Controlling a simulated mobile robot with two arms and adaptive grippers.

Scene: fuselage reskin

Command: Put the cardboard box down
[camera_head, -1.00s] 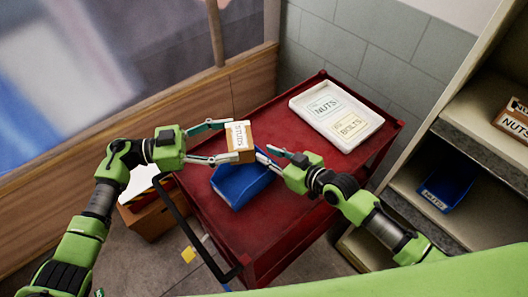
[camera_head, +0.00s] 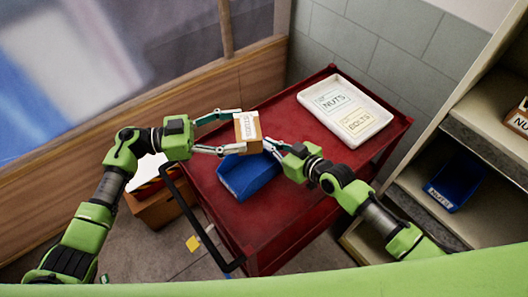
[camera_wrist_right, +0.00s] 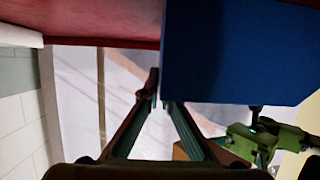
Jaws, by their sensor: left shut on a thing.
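The cardboard box (camera_head: 247,130) is small and brown with a white label on top. My left gripper (camera_head: 242,131) is shut on it, with one finger along each side. The box shows over the red cart (camera_head: 290,205), above the blue bin's far edge in the picture. I cannot tell its height above the cart top. My right gripper (camera_head: 267,147) is just right of the box, by the blue bin (camera_head: 245,178). In the right wrist view, its fingertips (camera_wrist_right: 161,98) are close together beside the blue bin (camera_wrist_right: 235,55); whether they are shut or touching it is unclear.
A white tray (camera_head: 372,138) with nuts and bolts labels lies on the cart's far right. Bare red cart top shows around the blue bin. Shelves with another blue bin (camera_head: 455,181) stand at right. An orange-brown box (camera_head: 160,208) sits on the floor at left.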

